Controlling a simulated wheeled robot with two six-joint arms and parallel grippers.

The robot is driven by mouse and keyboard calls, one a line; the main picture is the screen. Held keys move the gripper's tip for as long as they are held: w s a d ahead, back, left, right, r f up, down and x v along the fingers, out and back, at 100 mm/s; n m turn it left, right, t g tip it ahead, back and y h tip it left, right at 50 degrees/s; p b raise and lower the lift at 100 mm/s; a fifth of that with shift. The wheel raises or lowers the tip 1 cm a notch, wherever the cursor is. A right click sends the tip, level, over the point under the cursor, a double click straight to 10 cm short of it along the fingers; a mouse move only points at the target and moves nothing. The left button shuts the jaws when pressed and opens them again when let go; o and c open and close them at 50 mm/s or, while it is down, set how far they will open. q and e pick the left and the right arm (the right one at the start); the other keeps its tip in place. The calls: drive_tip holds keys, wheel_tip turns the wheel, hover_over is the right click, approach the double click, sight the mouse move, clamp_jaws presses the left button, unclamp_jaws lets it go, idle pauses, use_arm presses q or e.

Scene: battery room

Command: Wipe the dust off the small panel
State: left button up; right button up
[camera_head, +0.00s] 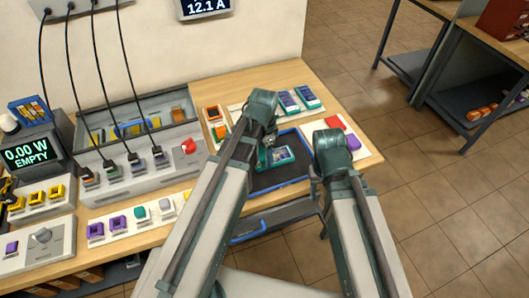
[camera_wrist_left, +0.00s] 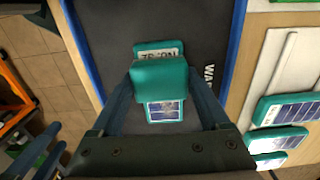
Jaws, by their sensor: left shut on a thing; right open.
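The small panel (camera_wrist_left: 165,110) has a teal frame, dark blue cells and a white number label. It lies on a dark mat (camera_wrist_left: 110,20) with a blue border; in the head view the panel (camera_head: 279,155) shows just beyond my left wrist. My left gripper (camera_wrist_left: 160,85) is shut on a teal block (camera_wrist_left: 160,78), which covers the panel's middle. I cannot tell whether the block touches the panel. Dust is not clear at this size. My right gripper (camera_wrist_left: 40,150) is open and empty, off to the side of the mat; my arm mostly hides it in the head view.
Several other panels (camera_head: 303,97) lie on a white board at the back right of the wooden table (camera_head: 310,75). Red and purple pieces (camera_head: 345,130) lie right of the mat. A cabled tester (camera_head: 140,165) and an open grey bin (camera_head: 140,110) stand left.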

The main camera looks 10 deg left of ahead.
use_arm(q)
drive_tip(key=shift+r+p, duration=2.65)
drive_tip(key=shift+r, duration=0.2)
wheel_tip(320, 180, up, 3)
drive_tip(key=p, duration=0.3)
drive_tip(key=shift+r, duration=0.1)
drive_tip(key=shift+f, duration=0.2)
